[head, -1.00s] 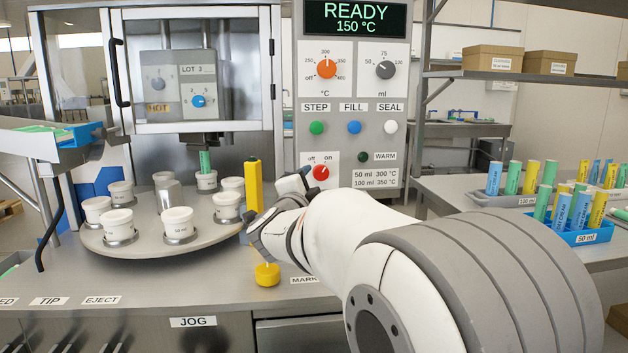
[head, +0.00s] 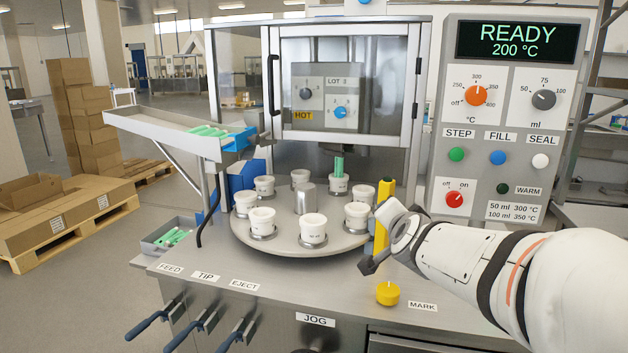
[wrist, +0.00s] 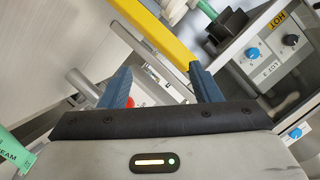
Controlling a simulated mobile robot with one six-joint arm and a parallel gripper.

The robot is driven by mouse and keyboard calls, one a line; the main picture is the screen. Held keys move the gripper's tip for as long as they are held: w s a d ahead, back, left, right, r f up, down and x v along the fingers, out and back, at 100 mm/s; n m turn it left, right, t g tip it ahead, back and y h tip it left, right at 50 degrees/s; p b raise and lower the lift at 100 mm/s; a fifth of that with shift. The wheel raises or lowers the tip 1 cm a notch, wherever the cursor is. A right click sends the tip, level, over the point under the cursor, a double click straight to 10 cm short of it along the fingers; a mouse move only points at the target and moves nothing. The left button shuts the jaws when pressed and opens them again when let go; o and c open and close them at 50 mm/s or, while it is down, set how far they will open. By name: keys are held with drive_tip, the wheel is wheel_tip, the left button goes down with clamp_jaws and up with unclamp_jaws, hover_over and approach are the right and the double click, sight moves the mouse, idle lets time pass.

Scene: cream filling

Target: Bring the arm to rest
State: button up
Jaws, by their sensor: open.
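My arm reaches in from the right in the head view, with my gripper (head: 376,238) in front of the yellow post (head: 384,197) and above the yellow knob (head: 388,293). In the wrist view my gripper (wrist: 160,82) has two blue fingers spread apart with nothing held between them. A yellow bar (wrist: 150,28) runs diagonally just beyond the fingers. I cannot tell how far the fingers are from it.
The round turntable (head: 272,243) carries several white cups, one with a green tube (head: 339,166) above it. The display (head: 516,42) reads READY 200 °C. The red switch (head: 454,199) and coloured buttons are on the panel. Blue-handled levers (head: 200,325) project at the front.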

drive_tip(key=s+a+f+n+g+y+p, duration=0.1)
drive_tip(key=s+n+g+p, duration=0.9)
drive_tip(key=s, duration=1.5)
drive_tip(key=shift+s+a+f+g+y+p, duration=0.35)
drive_tip(key=shift+a+f+g+p, duration=0.15)
drive_tip(key=shift+g+p, duration=0.55)
